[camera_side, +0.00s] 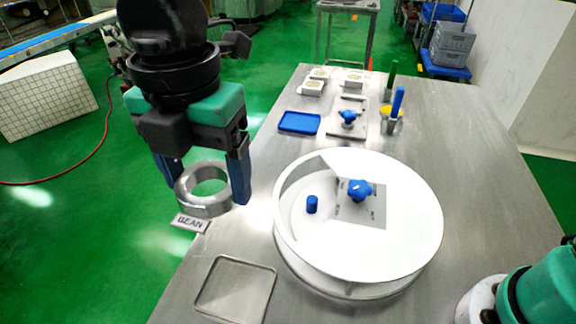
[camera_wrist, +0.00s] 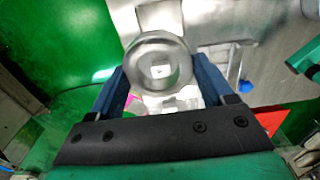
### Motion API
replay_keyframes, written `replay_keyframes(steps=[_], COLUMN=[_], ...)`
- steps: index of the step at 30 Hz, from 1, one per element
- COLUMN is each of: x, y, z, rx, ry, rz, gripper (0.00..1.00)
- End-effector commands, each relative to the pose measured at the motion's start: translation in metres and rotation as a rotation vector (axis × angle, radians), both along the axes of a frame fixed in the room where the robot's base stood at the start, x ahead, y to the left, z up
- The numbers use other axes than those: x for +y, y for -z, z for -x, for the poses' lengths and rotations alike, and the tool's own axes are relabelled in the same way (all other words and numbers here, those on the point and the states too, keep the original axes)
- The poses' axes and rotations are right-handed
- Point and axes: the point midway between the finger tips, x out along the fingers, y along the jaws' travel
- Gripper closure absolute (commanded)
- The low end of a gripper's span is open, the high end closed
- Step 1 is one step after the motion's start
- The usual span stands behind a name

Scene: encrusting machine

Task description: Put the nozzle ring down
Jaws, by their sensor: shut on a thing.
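The nozzle ring (camera_side: 203,199) is a thick silver metal ring held between the two blue fingers of my gripper (camera_side: 208,188). It hangs at the left side of the steel table, with a small plate marked "BEAN" (camera_side: 190,223) just below it in the picture. In the wrist view the ring (camera_wrist: 158,45) sits between the fingertips of my gripper (camera_wrist: 160,84), and a small light patch shows through its hole. I cannot tell how high the ring is above the surface.
A round white drum (camera_side: 425,205) with blue knobs stands right of my gripper. A shallow metal tray (camera_side: 203,308) lies at the near left edge of the table (camera_side: 480,190). A blue tray (camera_side: 299,122) and a container with a blue-handled tool (camera_side: 397,102) are farther back.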

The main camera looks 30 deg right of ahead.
Motion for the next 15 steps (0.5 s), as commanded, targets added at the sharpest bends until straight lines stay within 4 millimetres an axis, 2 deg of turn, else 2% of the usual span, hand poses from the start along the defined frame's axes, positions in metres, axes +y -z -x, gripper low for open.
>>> replay_keyframes(steps=[5,15], x=[0.001,0.001], y=[0.034,0.120], z=[0.001,0.000], rx=[0.000,0.000], ry=[-0.013,-0.009], rz=[0.000,0.000], gripper=[0.85,0.85])
